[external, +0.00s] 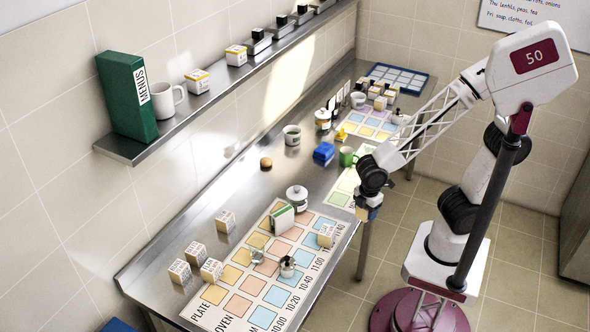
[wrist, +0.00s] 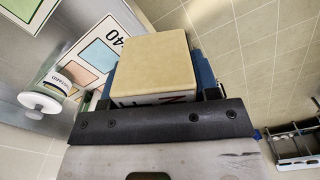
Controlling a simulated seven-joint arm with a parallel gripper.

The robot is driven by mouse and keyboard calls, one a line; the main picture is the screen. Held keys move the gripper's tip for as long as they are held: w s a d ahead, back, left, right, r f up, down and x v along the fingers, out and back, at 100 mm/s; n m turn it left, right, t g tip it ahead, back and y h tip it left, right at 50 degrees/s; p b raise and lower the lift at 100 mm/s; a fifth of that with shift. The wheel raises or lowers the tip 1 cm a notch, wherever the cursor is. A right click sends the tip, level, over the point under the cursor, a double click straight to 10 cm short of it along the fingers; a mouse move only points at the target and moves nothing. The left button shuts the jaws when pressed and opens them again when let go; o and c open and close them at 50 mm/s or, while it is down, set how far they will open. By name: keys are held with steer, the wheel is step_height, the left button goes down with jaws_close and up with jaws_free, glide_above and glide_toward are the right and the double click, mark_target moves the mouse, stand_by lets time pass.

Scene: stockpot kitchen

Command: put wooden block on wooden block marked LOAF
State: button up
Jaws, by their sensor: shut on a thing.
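My gripper (external: 367,207) is shut on a wooden block (wrist: 154,62), which fills the space between the blue fingers in the wrist view. The block has a plain tan top and part of a printed letter on its near side. In the external view the gripper hangs beside the table's right edge, above floor level. Several lettered wooden blocks stand on the table: one (external: 225,221) at the left, a group of three (external: 196,252) near it, and one (external: 326,235) on the printed chart. Their words are too small to read, so I cannot tell which is LOAF.
A shelf (external: 140,147) overhangs the wall side.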

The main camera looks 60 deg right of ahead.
glide_above(327, 230)
steer(key=shift+f, duration=0.7)
steer(key=shift+f, duration=0.1)
steer(key=shift+f, duration=1.65)
steer(key=shift+f, duration=0.15)
steer(key=o, duration=1)
step_height(327, 230, up, 12)
steer(key=shift+r, duration=0.2)
